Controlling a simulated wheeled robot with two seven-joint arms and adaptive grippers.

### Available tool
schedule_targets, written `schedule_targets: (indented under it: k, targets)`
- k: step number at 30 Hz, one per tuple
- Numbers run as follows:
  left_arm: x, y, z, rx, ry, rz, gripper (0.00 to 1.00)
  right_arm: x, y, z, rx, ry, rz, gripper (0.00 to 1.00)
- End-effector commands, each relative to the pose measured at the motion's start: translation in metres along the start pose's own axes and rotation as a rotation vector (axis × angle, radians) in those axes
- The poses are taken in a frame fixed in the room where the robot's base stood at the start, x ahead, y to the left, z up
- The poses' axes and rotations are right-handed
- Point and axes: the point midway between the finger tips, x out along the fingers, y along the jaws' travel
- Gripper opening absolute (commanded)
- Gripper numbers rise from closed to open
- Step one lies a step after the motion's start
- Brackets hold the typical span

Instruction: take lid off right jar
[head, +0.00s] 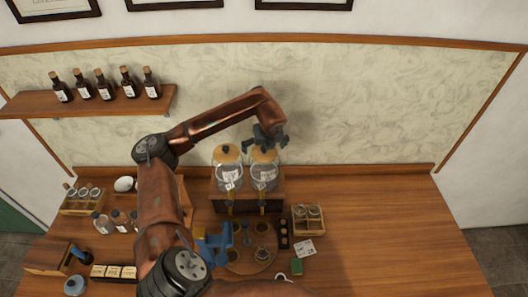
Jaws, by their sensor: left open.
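Two glass jars with taps and pale labels stand side by side on a dark wooden stand (232,206) at the back of the counter. The right jar (264,178) has a round, tan wooden lid (263,156) on its top. The left jar (229,178) wears a similar lid (227,154) with a small knob. My left gripper (265,144) is open just above the right jar's lid and hides its back part and knob. I cannot tell whether the fingers touch the lid. My right gripper is not in view.
A wall shelf (100,104) with several brown bottles is at the left. A round wooden tray (247,266) and a blue object (212,243) lie before the stand. A small jar crate (308,219) stands at its right. The counter's right side is clear.

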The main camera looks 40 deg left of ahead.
Motion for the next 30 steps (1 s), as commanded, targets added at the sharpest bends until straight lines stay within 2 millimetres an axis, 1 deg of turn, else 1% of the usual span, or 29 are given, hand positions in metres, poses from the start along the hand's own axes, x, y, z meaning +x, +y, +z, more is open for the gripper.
schedule_targets:
  k: [3,4,22,30]
  targets:
    - [0.0002,-0.0001,-0.0003,0.0,0.0,0.0,0.96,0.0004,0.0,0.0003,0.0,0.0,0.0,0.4]
    - [0.0001,-0.0001,-0.0003,0.0,0.0,0.0,0.94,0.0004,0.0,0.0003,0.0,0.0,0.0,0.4]
    - [-0.0003,0.0001,-0.0002,0.0,0.001,0.0,0.53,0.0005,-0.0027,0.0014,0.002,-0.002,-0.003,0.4]
    - [-0.0012,-0.0001,0.0004,0.0,0.0,0.0,0.52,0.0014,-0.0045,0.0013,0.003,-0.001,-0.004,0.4]
